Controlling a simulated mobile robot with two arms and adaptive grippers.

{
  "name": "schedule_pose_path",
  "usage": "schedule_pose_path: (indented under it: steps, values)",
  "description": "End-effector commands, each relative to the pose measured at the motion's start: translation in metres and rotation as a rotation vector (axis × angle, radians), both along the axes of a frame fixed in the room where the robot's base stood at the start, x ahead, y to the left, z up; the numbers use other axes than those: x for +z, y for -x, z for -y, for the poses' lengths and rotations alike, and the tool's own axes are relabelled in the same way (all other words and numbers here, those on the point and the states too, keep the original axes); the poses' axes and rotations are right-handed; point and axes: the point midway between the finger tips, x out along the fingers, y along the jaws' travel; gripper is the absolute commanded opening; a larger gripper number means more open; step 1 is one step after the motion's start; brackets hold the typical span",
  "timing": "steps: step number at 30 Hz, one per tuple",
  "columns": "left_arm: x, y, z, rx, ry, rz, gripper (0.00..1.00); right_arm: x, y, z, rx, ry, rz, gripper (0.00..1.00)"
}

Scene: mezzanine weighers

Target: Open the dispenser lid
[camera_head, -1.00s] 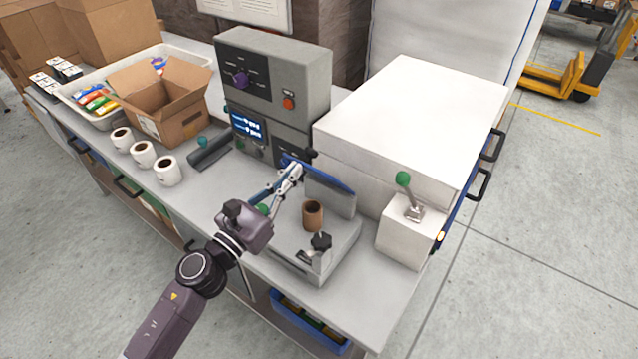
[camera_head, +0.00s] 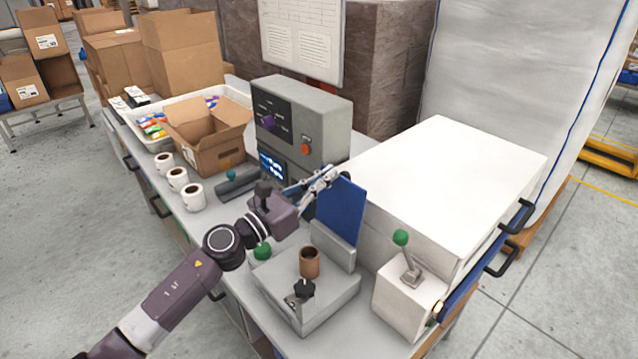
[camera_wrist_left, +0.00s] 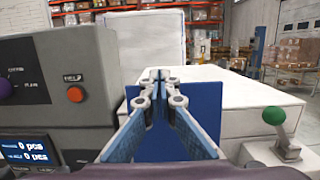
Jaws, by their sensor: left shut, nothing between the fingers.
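The dispenser (camera_head: 330,318) is a grey unit on the bench with a brown roll core (camera_head: 309,262) and a black knob on top. Its flat blue lid (camera_head: 341,212) stands steeply raised at the back. My left gripper (camera_head: 331,175) is shut and empty at the lid's upper left edge; I cannot tell whether it touches. In the left wrist view the closed fingertips (camera_wrist_left: 160,76) are in front of the blue lid (camera_wrist_left: 205,108), hiding part of it. My right gripper is not in view.
A grey control box (camera_head: 315,120) with knob, red button and display stands behind my left gripper. A large white box (camera_head: 450,185) and a white lever box (camera_head: 408,300) stand to the right. White rolls (camera_head: 193,196) and an open carton (camera_head: 215,150) are at left.

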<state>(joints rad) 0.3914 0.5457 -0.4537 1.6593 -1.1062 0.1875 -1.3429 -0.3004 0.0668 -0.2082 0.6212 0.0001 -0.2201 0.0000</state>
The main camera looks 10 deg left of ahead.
Motion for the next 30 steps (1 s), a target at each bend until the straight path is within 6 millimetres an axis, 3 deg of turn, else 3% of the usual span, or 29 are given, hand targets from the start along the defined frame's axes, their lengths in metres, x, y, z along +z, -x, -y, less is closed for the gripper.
schedule_pose_path:
  steps: [8,23,30]
  values:
    - [0.000,-0.006,0.003,0.001,-0.001,0.000,0.00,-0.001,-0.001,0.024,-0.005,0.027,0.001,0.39]
    - [-0.002,-0.003,0.002,0.001,-0.001,-0.002,0.00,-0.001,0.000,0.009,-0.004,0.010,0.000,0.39]
    - [-0.007,0.021,-0.015,0.000,-0.004,-0.002,0.00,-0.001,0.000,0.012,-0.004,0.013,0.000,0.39]
